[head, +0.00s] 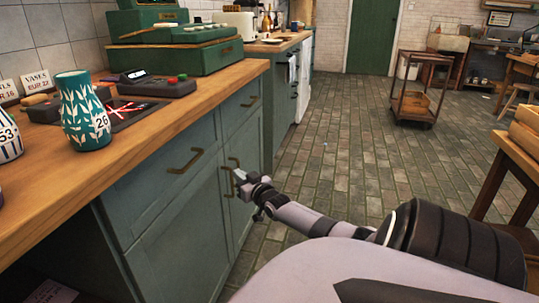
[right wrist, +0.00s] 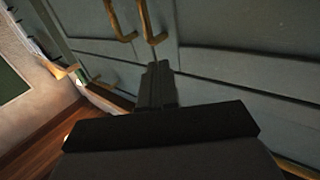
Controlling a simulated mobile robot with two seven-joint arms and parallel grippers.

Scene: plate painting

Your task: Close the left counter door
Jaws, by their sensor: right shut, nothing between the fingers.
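The left counter door (head: 185,245) is a grey-green panel below a drawer in the wooden-topped counter. It looks flush with the cabinet front, though a small gap cannot be ruled out. My right gripper (head: 240,176) is shut and empty, in front of the doors beside their brass handles. In the right wrist view its fingers (right wrist: 158,85) are together just below two upright brass handles (right wrist: 137,22), with the door panels behind. Whether the fingertips touch a door cannot be told. My left gripper is not in view.
The worktop (head: 130,150) holds a teal vase (head: 82,115), a dark device (head: 150,86) and a green cash register (head: 175,45). A dark open space lies left of the door. A wooden table (head: 505,165) stands at right; the brick floor (head: 340,165) between is clear.

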